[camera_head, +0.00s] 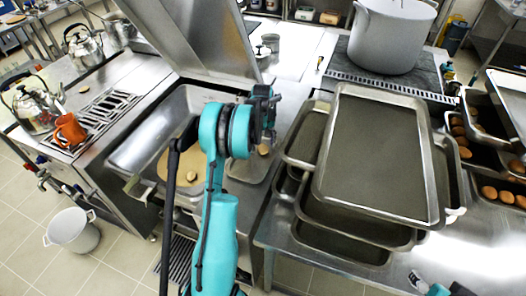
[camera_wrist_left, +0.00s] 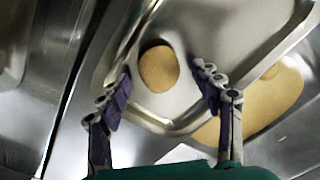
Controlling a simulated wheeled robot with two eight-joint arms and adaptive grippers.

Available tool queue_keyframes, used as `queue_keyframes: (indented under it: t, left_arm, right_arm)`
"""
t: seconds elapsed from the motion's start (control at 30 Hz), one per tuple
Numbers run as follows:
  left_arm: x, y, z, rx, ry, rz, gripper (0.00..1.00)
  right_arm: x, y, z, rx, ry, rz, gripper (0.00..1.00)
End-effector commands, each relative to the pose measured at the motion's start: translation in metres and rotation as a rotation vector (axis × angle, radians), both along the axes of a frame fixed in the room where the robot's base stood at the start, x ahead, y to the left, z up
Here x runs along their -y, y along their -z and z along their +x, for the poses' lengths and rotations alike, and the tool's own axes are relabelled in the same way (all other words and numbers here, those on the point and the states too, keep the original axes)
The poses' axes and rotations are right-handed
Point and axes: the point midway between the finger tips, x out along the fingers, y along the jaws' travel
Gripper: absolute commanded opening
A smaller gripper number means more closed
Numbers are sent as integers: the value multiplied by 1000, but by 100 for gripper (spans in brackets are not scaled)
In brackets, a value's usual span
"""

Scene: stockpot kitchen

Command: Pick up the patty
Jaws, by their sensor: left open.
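A round tan patty (camera_wrist_left: 159,69) lies on a shiny metal tray (camera_wrist_left: 185,108) in the left wrist view. In the head view the patty (camera_head: 263,149) shows just below my left gripper (camera_head: 266,125), on the small tray (camera_head: 240,174) at the right side of the open pan. My left gripper is open and empty. In the wrist view its two fingers stand apart, one on each side of the patty, with the patty a little beyond the tips. Part of my right arm shows at the bottom right of the head view; its jaws are not clear.
A tan layer (camera_head: 174,164) covers part of the open pan (camera_head: 137,148), with another small patty (camera_head: 194,174) on it. Stacked trays (camera_head: 376,150) stand close on the right. The raised lid (camera_head: 200,35) and stockpot (camera_head: 388,38) are behind.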

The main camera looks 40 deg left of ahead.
Motion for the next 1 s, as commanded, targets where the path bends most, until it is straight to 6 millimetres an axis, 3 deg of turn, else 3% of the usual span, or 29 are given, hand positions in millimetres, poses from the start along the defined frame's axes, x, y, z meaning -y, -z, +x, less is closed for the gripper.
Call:
queue_keyframes:
  t: [0.2,0.27,0.4,0.43,0.77,1.0]
  left_arm:
    - [0,2,0,0,0,0,65]
    - [0,2,0,0,0,0,52]
    - [0,2,0,0,0,0,15]
    - [0,2,0,0,0,0,12]
    - [0,0,0,0,0,0,12]
    - [0,-21,0,0,0,0,12]
  right_arm:
    - [0,0,0,0,0,0,64]
    - [0,0,0,0,0,0,64]
    - [0,0,0,0,0,0,64]
    - [0,0,0,0,0,0,64]
    - [0,-1,0,0,0,0,64]
    - [0,-8,0,0,0,0,64]
